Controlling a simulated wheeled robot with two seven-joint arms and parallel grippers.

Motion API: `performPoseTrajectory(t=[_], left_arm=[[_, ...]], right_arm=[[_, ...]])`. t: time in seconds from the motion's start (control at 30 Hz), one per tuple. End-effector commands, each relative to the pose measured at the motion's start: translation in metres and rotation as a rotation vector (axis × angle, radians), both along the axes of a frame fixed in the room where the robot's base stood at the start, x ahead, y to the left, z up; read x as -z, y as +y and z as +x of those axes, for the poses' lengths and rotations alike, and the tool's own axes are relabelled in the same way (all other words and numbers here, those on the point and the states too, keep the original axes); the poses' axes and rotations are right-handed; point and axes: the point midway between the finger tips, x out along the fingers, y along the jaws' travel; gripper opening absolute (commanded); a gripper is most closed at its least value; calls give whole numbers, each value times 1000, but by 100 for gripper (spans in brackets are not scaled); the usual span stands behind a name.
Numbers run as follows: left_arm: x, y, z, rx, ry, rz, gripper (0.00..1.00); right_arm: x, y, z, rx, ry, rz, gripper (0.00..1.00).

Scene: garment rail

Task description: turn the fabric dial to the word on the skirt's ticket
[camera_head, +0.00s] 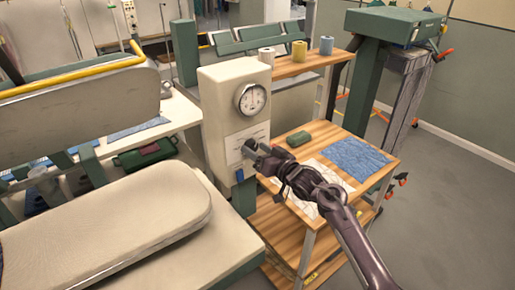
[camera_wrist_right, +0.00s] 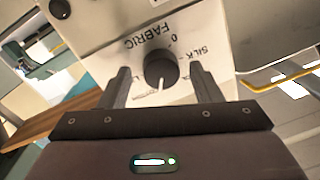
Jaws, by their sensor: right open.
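The black fabric dial (camera_wrist_right: 160,68) is on a cream panel marked "FABRIC", with "0" and "SILK" legible beside it. Its white pointer line points down in the wrist view, toward small lettering I cannot read. My right gripper (camera_wrist_right: 160,76) is open, one finger on each side of the dial, with a gap visible on both sides. In the head view my right gripper (camera_head: 256,152) is at the front of the cream machine (camera_head: 222,105) and covers the dial. No ticket is readable. A blue cloth (camera_head: 354,158) lies on the wooden table; I cannot tell whether it is the skirt.
A round gauge (camera_head: 251,98) is above the dial. The wooden table (camera_head: 298,135) holds a green block (camera_head: 299,139) and a white patterned cloth (camera_head: 309,178). A padded pressing board (camera_head: 110,220) fills the lower left. Thread spools stand on the shelf behind.

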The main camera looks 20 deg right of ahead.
Motion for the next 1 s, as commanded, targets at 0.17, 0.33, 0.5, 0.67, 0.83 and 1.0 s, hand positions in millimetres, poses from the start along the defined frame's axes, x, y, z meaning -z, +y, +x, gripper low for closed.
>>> performPoseTrajectory(t=[0.17, 0.33, 0.5, 0.67, 0.83, 1.0], left_arm=[[0, -1, 0, -1, -1, -1, 36], [0, -3, 0, -2, 0, -3, 36], [0, -4, 1, -3, -1, -6, 36], [0, -4, 1, -3, -1, -6, 36], [2, -4, 1, -2, -2, -6, 36], [6, -4, 1, -1, -2, -6, 36]], right_arm=[[0, 1, 1, -1, -1, -1, 58], [0, 1, 1, -1, 0, 0, 45], [0, 1, 1, 0, 0, 0, 23], [0, 0, 1, 0, 0, -1, 14], [1, 0, 1, -1, -8, -24, 14], [1, 1, 1, -2, -34, -90, 14]])
